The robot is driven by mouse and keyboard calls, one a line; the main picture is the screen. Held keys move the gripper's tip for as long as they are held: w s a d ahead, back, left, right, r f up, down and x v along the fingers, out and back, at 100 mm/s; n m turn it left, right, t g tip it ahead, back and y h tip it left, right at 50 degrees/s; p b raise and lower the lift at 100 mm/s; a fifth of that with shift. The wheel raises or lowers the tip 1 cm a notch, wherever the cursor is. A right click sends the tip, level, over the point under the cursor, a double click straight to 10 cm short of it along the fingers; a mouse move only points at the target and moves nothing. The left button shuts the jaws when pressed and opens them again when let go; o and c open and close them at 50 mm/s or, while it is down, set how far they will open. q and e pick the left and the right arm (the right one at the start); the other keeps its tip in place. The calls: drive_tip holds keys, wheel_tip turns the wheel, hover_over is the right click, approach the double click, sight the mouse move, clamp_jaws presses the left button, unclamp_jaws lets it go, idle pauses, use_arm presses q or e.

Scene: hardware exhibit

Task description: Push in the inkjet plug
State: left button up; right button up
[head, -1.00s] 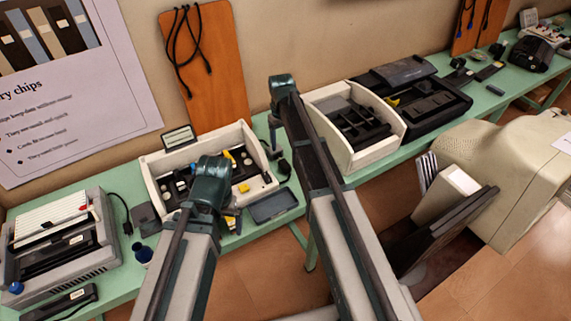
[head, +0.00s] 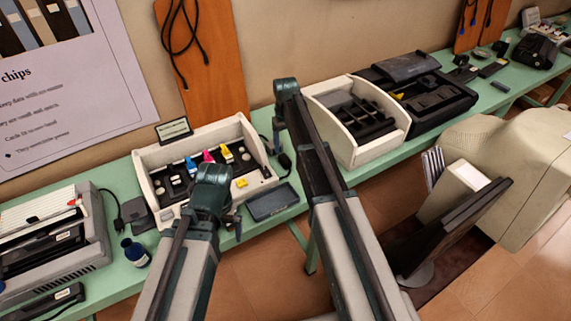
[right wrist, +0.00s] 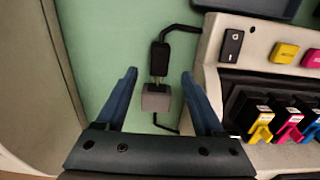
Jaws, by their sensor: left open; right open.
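The inkjet (head: 152,158) is an open off-white casing with blue, magenta and yellow cartridges; part of it shows in the right wrist view (right wrist: 208,62). The black inkjet plug (right wrist: 160,57), on a black cable, lies beside it on the green table. Its metal prongs show between it and a grey socket block (right wrist: 156,100); how deep they sit I cannot tell. My right gripper (right wrist: 160,74) is open, one finger on each side of plug and block, touching neither visibly. In the head view its tips are largely hidden. My left gripper (head: 232,220) is open before the inkjet's front, partly hidden by its arm.
A dark flat tray (head: 272,201) lies in front of the inkjet. A grey printer (head: 60,245) and a dark blue bottle (head: 135,252) stand to the left. Another off-white open casing (head: 398,133) and a black machine (head: 440,95) stand to the right.

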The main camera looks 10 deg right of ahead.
sight(285, 159)
wheel_tip(285, 159, down, 7)
drive_tip(key=b, duration=0.6)
drive_tip(key=shift+f, duration=0.15)
clamp_jaws()
idle(1.0)
